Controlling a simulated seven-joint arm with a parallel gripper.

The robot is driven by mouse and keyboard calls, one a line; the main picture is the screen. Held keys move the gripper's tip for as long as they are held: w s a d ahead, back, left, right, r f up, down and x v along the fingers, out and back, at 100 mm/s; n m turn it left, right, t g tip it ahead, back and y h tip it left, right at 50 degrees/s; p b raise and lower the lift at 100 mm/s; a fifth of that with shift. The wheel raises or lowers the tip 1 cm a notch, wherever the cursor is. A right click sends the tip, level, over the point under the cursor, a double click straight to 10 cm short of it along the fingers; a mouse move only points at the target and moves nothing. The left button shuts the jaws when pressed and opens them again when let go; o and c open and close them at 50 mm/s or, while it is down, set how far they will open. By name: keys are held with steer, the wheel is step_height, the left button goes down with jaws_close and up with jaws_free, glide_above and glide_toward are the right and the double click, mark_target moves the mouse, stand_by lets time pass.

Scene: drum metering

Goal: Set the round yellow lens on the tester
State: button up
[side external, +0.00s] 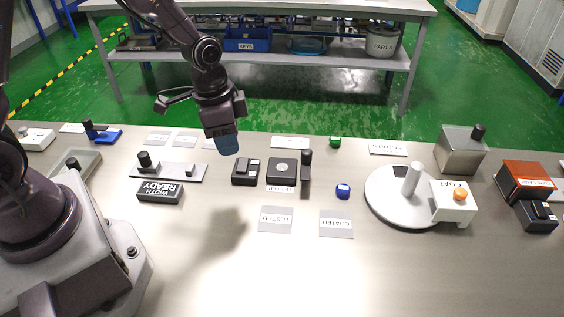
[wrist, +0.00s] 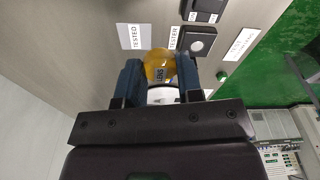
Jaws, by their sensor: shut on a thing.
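My gripper (side external: 228,145) hangs above the bench in the side view, to the left of the tester and higher than it. In the wrist view its two blue fingers (wrist: 159,85) are shut on the round yellow lens (wrist: 158,62), which carries a "LENS" label. The lens cannot be made out in the side view. The tester (side external: 283,167) is a black box with a round grey disc on top and a "TESTER" card (side external: 282,189) in front. In the wrist view the tester (wrist: 199,44) is right of the lens, apart from it.
A black switch box (side external: 247,171) stands left of the tester, and a dark post (side external: 306,172) close on its right. A small blue item (side external: 343,191), a white turntable (side external: 388,208) and a "COAT" box (side external: 453,202) lie further right. The front bench is clear around the "TESTED" card (side external: 275,219).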

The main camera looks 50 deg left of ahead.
steer(key=w+f, duration=0.4)
steer(key=w, duration=0.4)
glide_above(283, 167)
steer(key=f, duration=0.5)
steer(key=shift+s+a, duration=0.1)
steer(key=shift+s, duration=0.2)
steer(key=shift+w+f, duration=0.15)
steer(key=shift+f, duration=1.6)
steer(key=shift+f, duration=0.15)
steer(key=o, duration=0.9)
